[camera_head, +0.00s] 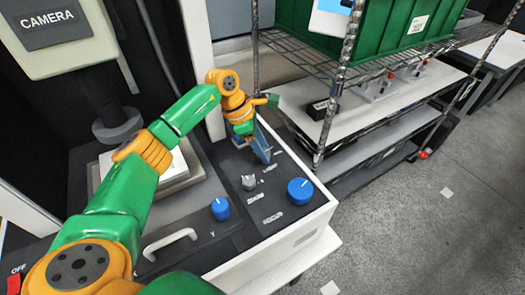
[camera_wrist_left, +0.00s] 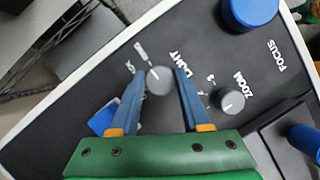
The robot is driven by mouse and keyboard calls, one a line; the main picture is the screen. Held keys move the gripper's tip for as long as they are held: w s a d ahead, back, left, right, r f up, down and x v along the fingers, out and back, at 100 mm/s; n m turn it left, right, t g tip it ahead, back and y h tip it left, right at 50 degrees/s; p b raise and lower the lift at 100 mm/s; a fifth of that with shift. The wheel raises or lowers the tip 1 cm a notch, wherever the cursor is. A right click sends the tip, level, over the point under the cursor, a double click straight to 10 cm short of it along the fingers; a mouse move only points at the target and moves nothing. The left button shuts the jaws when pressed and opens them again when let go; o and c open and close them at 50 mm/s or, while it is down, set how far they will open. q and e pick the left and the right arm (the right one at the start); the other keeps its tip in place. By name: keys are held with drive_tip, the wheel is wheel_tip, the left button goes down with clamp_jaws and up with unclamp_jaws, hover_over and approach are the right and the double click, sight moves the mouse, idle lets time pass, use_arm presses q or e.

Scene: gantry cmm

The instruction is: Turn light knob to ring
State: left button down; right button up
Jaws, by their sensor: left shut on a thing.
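The light knob (camera_wrist_left: 158,82) is a small round grey knob with a white mark, on a black panel beside the printed word LIGHT. It shows between my fingertips in the left wrist view. In the head view the fingers hide it. My left gripper (camera_head: 264,157) points down at the panel, and its blue fingers are closed on the knob's sides. It also shows in the left wrist view (camera_wrist_left: 162,76). Small white marks are printed around the knob; which one means ring is too small to tell. My right gripper is out of view.
A grey zoom knob (camera_head: 249,182) and a large blue focus knob (camera_head: 300,190) sit close by on the panel. Another blue knob (camera_head: 220,208) and a white handle (camera_head: 170,243) are nearer. A wire shelf with a green crate (camera_head: 400,30) stands to the right.

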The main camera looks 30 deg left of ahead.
use_arm(q)
drive_tip(key=shift+w+r+m, duration=0.1)
drive_tip(key=shift+m, duration=0.3)
drive_tip(key=shift+c, duration=1.9)
unclamp_jaws()
drive_tip(key=b+v, duration=0.1)
drive_tip(key=v, duration=0.6)
drive_tip(key=shift+b, duration=0.35)
